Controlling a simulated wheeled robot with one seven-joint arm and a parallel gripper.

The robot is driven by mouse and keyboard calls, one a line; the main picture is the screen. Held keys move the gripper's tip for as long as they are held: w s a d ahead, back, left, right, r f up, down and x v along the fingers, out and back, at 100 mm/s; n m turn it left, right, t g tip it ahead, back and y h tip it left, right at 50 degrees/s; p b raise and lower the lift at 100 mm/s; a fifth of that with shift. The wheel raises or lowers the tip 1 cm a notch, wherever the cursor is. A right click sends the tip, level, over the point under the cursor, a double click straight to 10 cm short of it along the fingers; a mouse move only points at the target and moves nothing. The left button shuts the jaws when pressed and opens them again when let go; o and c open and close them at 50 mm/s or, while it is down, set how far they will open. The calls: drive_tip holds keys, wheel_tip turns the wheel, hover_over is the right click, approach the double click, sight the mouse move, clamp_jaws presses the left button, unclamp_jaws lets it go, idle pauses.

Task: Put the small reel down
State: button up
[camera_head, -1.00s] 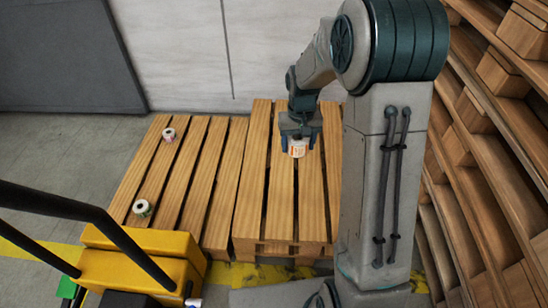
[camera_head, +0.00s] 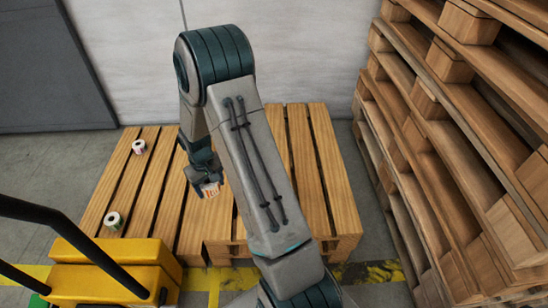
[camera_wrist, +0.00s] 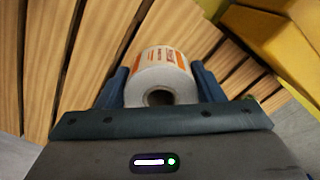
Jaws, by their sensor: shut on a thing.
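The small reel is a white roll with orange print. In the wrist view the reel (camera_wrist: 160,75) sits between the two blue fingers of my gripper (camera_wrist: 161,92), its cored end facing the camera. In the head view my gripper (camera_head: 207,184) is shut on the reel (camera_head: 211,190), above the right part of the left pallet (camera_head: 150,190). Whether the reel touches the slats I cannot tell. Two other small reels stand on the left pallet: one with pink print (camera_head: 138,147) at the back, one with a green edge (camera_head: 113,221) at the front.
A second pallet (camera_head: 330,190) lies to the right, partly hidden behind my arm. A yellow pallet truck (camera_head: 110,270) with a black handle stands at the front left. Tall stacked pallets (camera_head: 450,130) rise on the right. The left pallet's middle slats are bare.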

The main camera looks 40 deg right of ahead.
wheel_tip(320, 180, down, 8)
drive_tip(key=d+r, duration=0.1)
drive_tip(key=d, duration=0.1)
drive_tip(key=d+f+b, duration=0.1)
drive_tip(key=d+f, duration=0.1)
drive_tip(key=d, duration=0.1)
drive_tip(key=w+d+f+b, duration=0.1)
drive_tip(key=d+f, duration=0.1)
drive_tip(key=d, duration=0.1)
drive_tip(key=d+f+b, duration=0.2)
drive_tip(key=d+f, duration=0.1)
drive_tip(key=d, duration=0.1)
drive_tip(key=shift+w+d, duration=0.1)
drive_tip(key=shift+w, duration=0.3)
drive_tip(key=shift+f+b, duration=0.8)
drive_tip(key=shift+f, duration=1.1)
drive_tip(key=shift+f, duration=0.15)
drive_tip(key=o, duration=1.1)
drive_tip(key=shift+c, duration=0.2)
